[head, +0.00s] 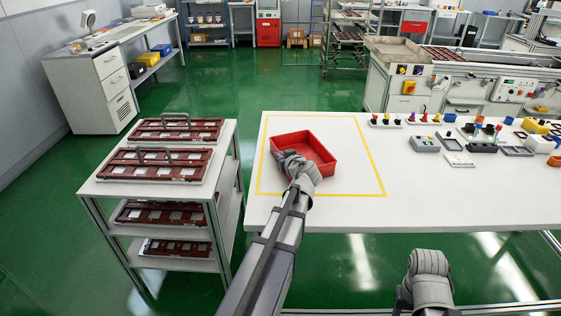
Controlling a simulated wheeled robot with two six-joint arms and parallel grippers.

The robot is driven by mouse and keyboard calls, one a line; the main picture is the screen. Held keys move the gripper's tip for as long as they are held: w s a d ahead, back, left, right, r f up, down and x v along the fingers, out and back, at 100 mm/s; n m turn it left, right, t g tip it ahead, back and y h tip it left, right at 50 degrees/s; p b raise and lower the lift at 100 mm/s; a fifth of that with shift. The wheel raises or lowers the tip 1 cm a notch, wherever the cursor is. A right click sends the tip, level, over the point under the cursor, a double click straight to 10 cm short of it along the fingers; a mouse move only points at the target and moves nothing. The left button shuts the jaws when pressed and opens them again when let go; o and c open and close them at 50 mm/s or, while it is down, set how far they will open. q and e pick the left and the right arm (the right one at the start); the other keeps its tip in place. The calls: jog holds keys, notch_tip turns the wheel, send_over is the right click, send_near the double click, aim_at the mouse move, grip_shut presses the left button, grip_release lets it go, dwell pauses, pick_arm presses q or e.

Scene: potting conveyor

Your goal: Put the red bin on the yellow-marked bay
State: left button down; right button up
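The red bin (317,151) is an open, shallow tray on the white table, and I see no gap under it. It lies inside the yellow-marked bay (350,178), a yellow outline on the tabletop, toward its back left and turned at an angle. My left gripper (287,158) is at the bin's left wall, partly over the rim. My wrist hides the fingers and the bin's near left corner, so the grip does not show. My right gripper (429,262) is in front of the table's near edge, away from the bin; its fingers cannot be made out.
Right of the bay are a grey box (425,144), coloured knobs on bases and small blocks. A white shelf cart (107,185) with brown panel trays stands left of the table, across a narrow gap. The bay's right and front parts are bare.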

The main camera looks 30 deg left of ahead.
pick_arm(q)
jog(key=shift+r, duration=0.15)
jog(key=shift+f, duration=0.3)
jog(key=c, duration=1)
grip_release()
jog(key=shift+r, duration=0.1)
jog(key=shift+c, duration=0.2)
jog(key=shift+r, duration=0.25)
jog(key=p+v, duration=0.4)
jog(key=v, duration=0.6)
jog(key=shift+s+d+r, duration=0.1)
jog(key=shift+s+d, duration=0.1)
jog(key=shift+s+d+r, duration=0.2)
jog(key=shift+s+d, duration=0.2)
jog(key=shift+d, duration=0.2)
